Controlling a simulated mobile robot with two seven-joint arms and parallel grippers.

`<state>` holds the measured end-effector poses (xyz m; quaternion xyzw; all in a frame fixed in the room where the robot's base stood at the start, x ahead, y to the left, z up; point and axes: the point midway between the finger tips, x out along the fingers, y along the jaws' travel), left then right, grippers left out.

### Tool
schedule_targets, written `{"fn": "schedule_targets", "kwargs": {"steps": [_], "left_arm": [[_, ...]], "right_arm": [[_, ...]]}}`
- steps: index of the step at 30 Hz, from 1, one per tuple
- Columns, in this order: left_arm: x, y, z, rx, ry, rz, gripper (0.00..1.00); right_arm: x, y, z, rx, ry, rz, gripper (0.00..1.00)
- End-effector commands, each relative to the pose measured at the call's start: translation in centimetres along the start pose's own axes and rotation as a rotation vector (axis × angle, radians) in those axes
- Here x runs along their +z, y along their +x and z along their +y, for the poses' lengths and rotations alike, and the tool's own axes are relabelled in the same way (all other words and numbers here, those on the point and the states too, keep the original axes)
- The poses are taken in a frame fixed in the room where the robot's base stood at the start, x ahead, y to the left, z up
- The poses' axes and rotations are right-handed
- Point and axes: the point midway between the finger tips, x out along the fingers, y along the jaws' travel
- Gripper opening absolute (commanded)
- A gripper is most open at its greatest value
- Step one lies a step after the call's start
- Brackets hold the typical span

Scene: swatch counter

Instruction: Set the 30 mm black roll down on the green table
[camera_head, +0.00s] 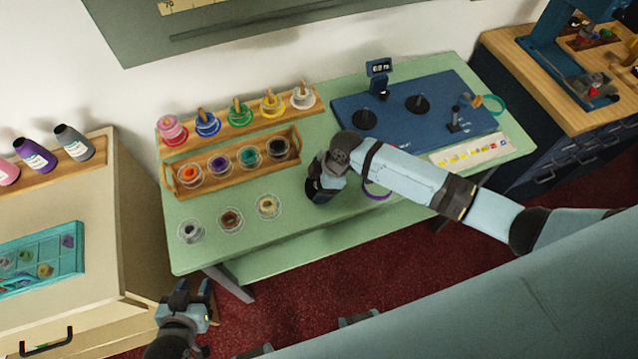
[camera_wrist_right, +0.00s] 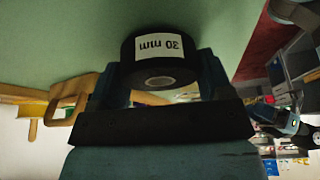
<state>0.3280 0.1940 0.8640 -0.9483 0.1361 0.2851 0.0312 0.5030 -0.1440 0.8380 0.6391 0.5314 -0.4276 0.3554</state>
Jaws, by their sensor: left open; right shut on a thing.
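The 30 mm black roll (camera_wrist_right: 128,62) has a white label reading "30 mm". In the right wrist view it sits between the two fingers of my right gripper (camera_wrist_right: 163,80), which is shut on it. In the head view my right gripper (camera_head: 322,190) is over the front middle of the green table (camera_head: 340,240); the roll is hard to tell from the dark gripper there. I cannot tell whether the roll touches the table. My left gripper (camera_head: 190,293) is open and empty, in front of the table's front left edge.
A wooden tray (camera_head: 173,188) of colour rolls and a peg rack (camera_head: 165,148) stand behind left. Several clear dishes (camera_head: 231,220) lie front left. A blue board (camera_head: 440,92) is back right. A purple ring (camera_head: 378,194) lies under my right arm. The front middle is bare.

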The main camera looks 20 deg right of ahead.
Motion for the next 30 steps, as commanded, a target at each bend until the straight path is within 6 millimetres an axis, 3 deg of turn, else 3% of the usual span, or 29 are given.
{"fn": "schedule_targets", "kwargs": {"steps": [12,13,15,16,25,30], "left_arm": [[0.0,0.1,0.0,0.001,0.000,0.003,0.43],[-0.1,0.0,0.0,0.001,0.000,0.002,0.43],[0.0,0.0,0.0,0.001,0.000,0.001,0.43],[0.0,0.0,0.1,0.001,0.000,0.000,0.43],[0.1,0.0,0.1,0.001,0.000,-0.003,0.43],[0.2,0.1,0.1,0.001,0.000,-0.003,0.43]], "right_arm": [[0.3,0.9,0.0,0.001,0.000,0.001,0.49],[0.3,0.8,0.0,0.001,0.000,0.001,0.80],[0.3,0.8,0.0,0.001,0.000,0.001,0.96],[0.3,0.8,0.0,0.001,0.000,0.001,0.98],[0.2,0.5,0.0,0.001,0.000,0.001,0.98],[0.3,-1.6,0.1,0.004,-0.001,0.000,0.98]]}}
